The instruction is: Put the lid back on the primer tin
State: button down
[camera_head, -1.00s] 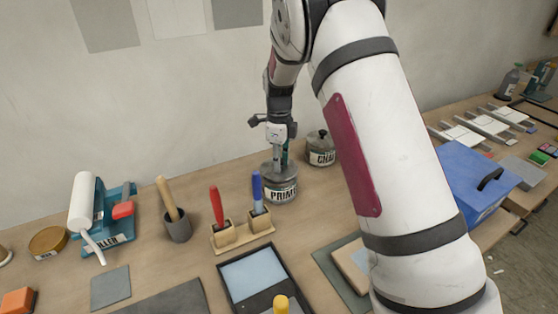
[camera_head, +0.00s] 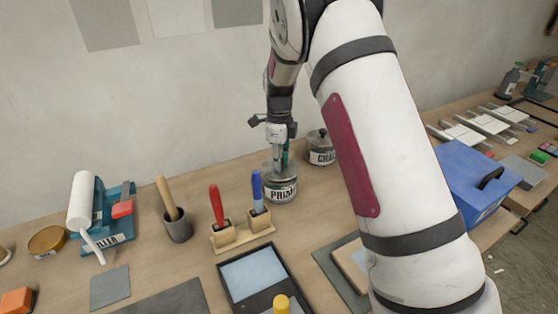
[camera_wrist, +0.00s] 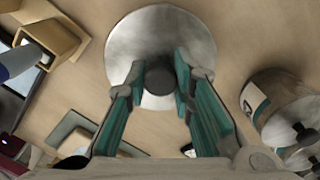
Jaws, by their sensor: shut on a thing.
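The primer tin (camera_head: 281,190) stands upright on the bench near the wall, its label facing the head camera. My gripper (camera_head: 280,163) points down directly above it. In the wrist view, my gripper (camera_wrist: 160,80) has its teal-padded fingers on either side of the dark knob of a round grey lid (camera_wrist: 160,98), shut on it. The lid lies in line with the tin's top. The fingers partly hide the lid, and I cannot tell whether it is fully seated on the rim.
A second lidded tin (camera_head: 320,150) stands close behind and right of the primer tin. A wooden holder (camera_head: 240,233) with red- and blue-handled tools is in front left. A grey cup (camera_head: 177,228) stands further left. A blue box (camera_head: 470,180) is at the right.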

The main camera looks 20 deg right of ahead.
jog(key=c, duration=1.3)
grip_release()
jog(key=o, duration=0.5)
jog(key=shift+r+p, duration=0.45)
jog(key=shift+r, duration=3.1)
